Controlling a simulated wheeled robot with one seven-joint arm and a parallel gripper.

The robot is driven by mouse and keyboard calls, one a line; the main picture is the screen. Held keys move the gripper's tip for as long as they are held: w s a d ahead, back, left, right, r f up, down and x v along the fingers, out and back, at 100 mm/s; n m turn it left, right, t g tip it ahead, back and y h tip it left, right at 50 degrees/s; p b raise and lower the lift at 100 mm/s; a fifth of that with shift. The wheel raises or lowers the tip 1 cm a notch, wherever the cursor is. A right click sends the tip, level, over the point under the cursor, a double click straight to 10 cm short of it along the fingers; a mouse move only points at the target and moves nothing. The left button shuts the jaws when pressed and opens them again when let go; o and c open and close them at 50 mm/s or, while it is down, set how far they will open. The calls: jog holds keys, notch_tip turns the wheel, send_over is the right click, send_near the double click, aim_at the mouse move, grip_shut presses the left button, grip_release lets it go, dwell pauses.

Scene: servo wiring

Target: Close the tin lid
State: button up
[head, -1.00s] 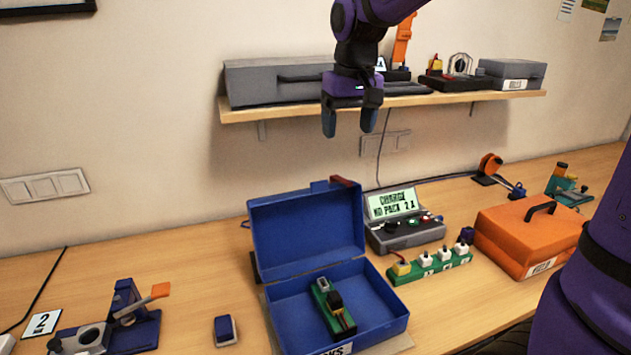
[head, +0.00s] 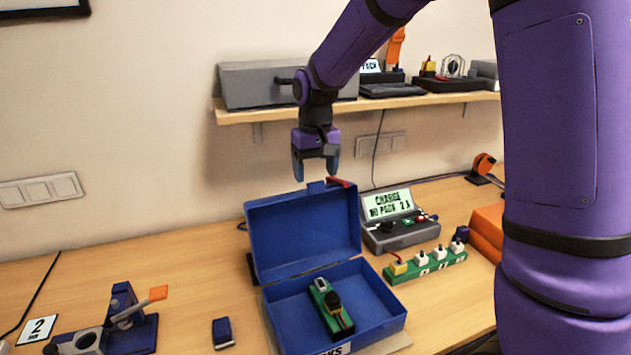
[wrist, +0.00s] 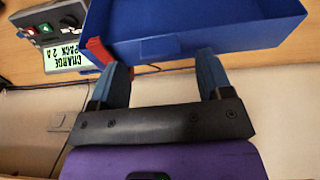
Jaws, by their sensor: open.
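The blue tin (head: 373,297) stands on the table with its lid (head: 303,234) open, tilted upright at the back. A green and black device (head: 331,309) lies inside the tin. A small tab (head: 317,187) sits on the lid's top edge, with a red piece (head: 340,183) beside it. My gripper (head: 315,175) is open and empty, pointing down just above the lid's top edge. In the wrist view the lid (wrist: 205,32) lies just beyond my open fingers (wrist: 167,75), and the red piece (wrist: 98,52) is by the left finger. Contact with the lid cannot be told.
A charger with a lit screen (head: 391,208) and a green strip of plugs (head: 426,263) stand right of the tin. A shelf (head: 250,113) with grey cases is behind my gripper. An orange case (head: 487,235) is partly hidden by my arm. A small blue block (head: 223,332) lies left.

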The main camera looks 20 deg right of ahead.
aim_at(316, 182)
jog(key=shift+f, duration=1.55)
jog(key=c, duration=1.3)
